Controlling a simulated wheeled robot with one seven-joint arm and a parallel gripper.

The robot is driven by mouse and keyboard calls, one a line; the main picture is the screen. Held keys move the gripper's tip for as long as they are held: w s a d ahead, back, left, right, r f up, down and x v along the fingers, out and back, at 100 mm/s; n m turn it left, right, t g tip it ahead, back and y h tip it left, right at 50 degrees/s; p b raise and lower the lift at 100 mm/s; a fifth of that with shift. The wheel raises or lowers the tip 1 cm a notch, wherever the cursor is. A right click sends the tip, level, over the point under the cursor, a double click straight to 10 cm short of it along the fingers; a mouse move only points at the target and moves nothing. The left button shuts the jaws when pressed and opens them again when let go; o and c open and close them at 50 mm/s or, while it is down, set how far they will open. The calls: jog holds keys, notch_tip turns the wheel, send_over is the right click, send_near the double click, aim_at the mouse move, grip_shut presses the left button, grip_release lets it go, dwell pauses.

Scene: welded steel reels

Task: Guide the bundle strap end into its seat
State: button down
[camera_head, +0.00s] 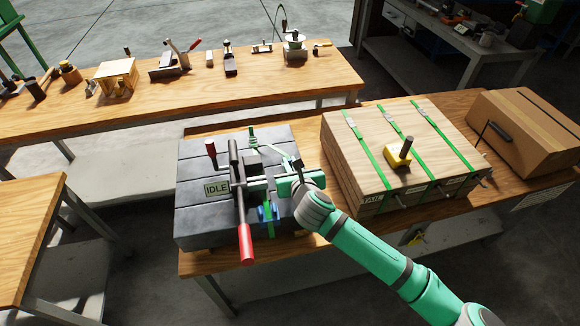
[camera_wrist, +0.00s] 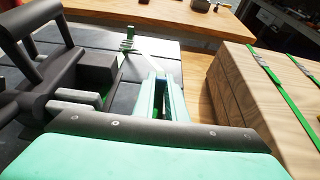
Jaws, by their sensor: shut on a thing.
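The grey slab bundle (camera_head: 200,215) lies on the right-hand bench with a dark strapping tool (camera_head: 238,180) on top, its long red-tipped lever pointing toward me. A green strap (camera_head: 267,228) runs down the bundle's near side beside a blue part. A green upright piece with short bars (camera_head: 253,138) stands at the far side; it also shows in the wrist view (camera_wrist: 128,42). My gripper (camera_head: 284,186) is at the tool's right side. In the wrist view, its pale fingers (camera_wrist: 165,95) are close together with a narrow green strip between them. The seat cannot be made out.
A wooden stack with green straps (camera_head: 350,150) and a yellow block (camera_head: 398,155) stands close to the right of my arm. A cardboard box (camera_head: 525,130) is beyond it. A back bench (camera_head: 60,125) carries several tools. The tool's frame (camera_wrist: 50,50) crowds my gripper's left.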

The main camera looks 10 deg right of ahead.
jog(key=shift+r, duration=0.7)
dwell(0.3)
jog(key=shift+r, duration=4.35)
jog(key=shift+r, duration=0.55)
jog(key=a, duration=0.9)
jog(key=shift+w+a+r, duration=0.15)
jog(key=shift+w+a, duration=0.05)
jog(key=shift+w, duration=0.25)
jog(key=shift+f, duration=3.25)
